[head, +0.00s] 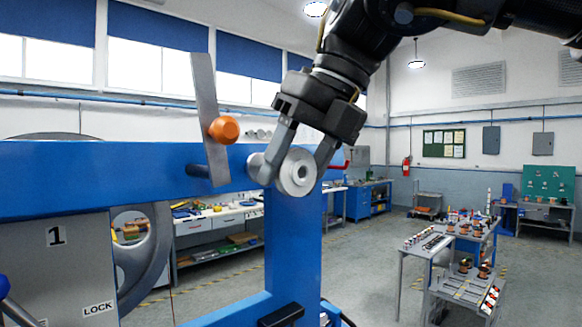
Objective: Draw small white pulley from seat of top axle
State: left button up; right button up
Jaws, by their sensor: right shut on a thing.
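The small white pulley (299,173) is a pale disc with a dark central bore, facing me at the corner of the blue frame. My right gripper (293,170) comes down from the upper right and is shut on the pulley, with one finger on each side. A grey round end (256,167) shows just left of the pulley, partly behind the left finger; it may be the top axle. The seat is hidden behind the pulley and fingers, so I cannot tell how far the pulley sits on it. My left gripper is not in view.
The blue frame (110,165) has a flat metal lever (205,100) with an orange knob (223,130) close left of my gripper. A grey panel marked LOCK (75,270) and a large wheel (150,250) are lower left. A trolley (450,245) stands right on open floor.

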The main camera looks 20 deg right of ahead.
jog(key=s, duration=0.1)
jog(key=s+d, duration=0.1)
jog(key=s, duration=0.1)
jog(key=shift+s+d, duration=0.25)
jog(key=shift+s, duration=0.1)
dwell(0.3)
